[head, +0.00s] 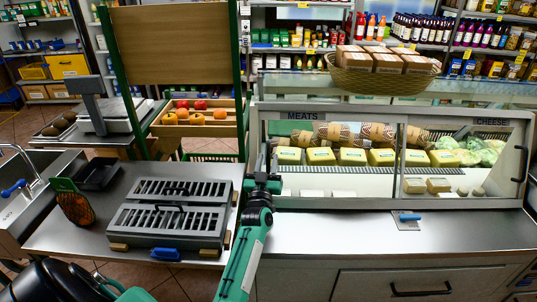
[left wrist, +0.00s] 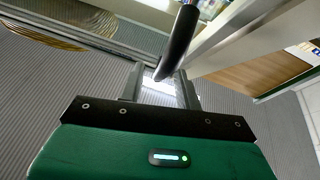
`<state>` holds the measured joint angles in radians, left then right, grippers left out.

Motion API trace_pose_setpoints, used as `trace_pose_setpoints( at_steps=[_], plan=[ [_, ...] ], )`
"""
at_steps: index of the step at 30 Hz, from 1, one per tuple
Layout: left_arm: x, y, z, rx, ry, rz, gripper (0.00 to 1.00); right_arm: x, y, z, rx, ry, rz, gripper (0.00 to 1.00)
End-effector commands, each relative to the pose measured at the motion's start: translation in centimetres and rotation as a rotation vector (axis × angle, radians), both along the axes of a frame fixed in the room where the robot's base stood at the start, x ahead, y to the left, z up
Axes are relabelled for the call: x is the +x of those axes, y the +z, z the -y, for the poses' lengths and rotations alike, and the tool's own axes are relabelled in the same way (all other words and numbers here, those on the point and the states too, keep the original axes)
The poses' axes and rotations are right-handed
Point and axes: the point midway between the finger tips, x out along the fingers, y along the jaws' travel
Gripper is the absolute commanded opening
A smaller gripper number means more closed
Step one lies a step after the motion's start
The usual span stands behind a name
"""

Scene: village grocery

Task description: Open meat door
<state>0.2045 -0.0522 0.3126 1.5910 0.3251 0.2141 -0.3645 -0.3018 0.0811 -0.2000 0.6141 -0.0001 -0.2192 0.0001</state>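The meat door (head: 330,160) is the left glass sliding panel of the display case, below the "MEATS" label (head: 303,116). It looks closed, its right frame edge meeting the cheese panel (head: 465,160) near the middle. My left gripper (head: 263,182) is at the left end of the meat door, by its frame. In the left wrist view, a black bar handle (left wrist: 180,38) reaches down to the gap between my left fingers (left wrist: 162,88). The fingers are apart, and light shows between them. I cannot tell whether they touch the handle. My right gripper is out of view.
A steel counter (head: 330,232) runs in front of the case, with a small blue-handled tool (head: 409,218) on it. A grill press (head: 170,218) stands on the left worktop. A wooden board on green posts (head: 170,45) rises left of the case. A basket (head: 382,80) sits on top.

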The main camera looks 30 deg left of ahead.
Motion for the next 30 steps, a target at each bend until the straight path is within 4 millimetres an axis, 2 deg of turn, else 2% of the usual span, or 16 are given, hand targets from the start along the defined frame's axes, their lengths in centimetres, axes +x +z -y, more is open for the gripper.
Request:
trace_pose_setpoints(
  at_steps=[6, 15, 16, 21, 30],
  plan=[
    [1.6, 0.7, -0.7, 0.000, 0.000, -0.001, 0.34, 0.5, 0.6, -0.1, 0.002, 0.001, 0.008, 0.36],
    [1.8, 0.8, -0.8, 0.000, 0.000, 0.000, 0.34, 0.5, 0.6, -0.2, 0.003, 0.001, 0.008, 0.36],
    [1.8, 0.8, -0.8, 0.000, 0.000, 0.000, 0.32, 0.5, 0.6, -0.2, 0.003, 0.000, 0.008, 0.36],
    [1.7, 0.8, -0.7, 0.000, 0.000, -0.001, 0.00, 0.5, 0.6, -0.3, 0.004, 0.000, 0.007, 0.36],
    [1.8, 0.7, -0.8, 0.000, 0.000, 0.000, 0.00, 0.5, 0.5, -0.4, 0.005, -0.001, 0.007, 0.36]
  ],
)
